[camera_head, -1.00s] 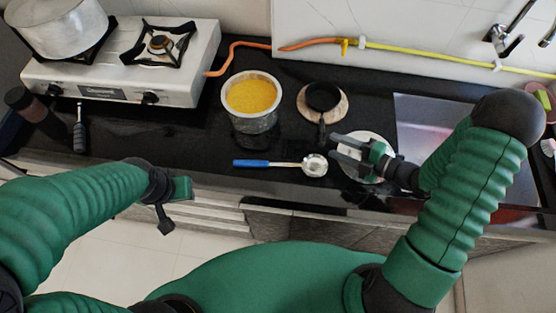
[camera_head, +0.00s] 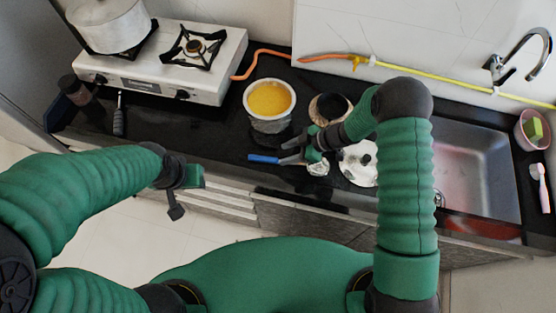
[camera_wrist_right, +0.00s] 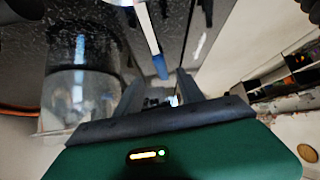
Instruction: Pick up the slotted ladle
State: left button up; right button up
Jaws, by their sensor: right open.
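The slotted ladle has a blue handle (camera_head: 263,159) and a metal bowl (camera_head: 318,168). It lies on the black counter near the front edge, in front of the pot of yellow food. My right gripper (camera_head: 284,153) is open and empty above the ladle, close to the handle's inner end, and hides much of its shaft. In the right wrist view the blue and silver handle (camera_wrist_right: 158,62) lies beyond and between the open fingers (camera_wrist_right: 160,92), apparently not touched. My left gripper (camera_head: 180,188) hangs in front of the counter at left, away from the ladle; its jaw state is unclear.
The pot of yellow food (camera_head: 270,101) stands just behind the ladle. A small dark pan (camera_head: 328,106) and a shiny plate (camera_head: 357,163) are close to my right arm. The stove (camera_head: 160,62) is at left, the sink (camera_head: 475,165) at right.

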aim_at(270, 159)
jog(key=shift+s+a+f, duration=0.2)
jog(key=shift+a+f, duration=0.25)
jog(key=shift+a, duration=0.3)
jog(key=x, duration=0.3)
jog(key=p+x, duration=0.1)
jog(key=x, duration=0.1)
jog(key=shift+w+f, duration=0.2)
jog(key=shift+w, duration=0.15)
jog(key=shift+s+r, duration=0.15)
jog(key=shift+s, duration=0.05)
jog(key=c, duration=0.6)
grip_shut()
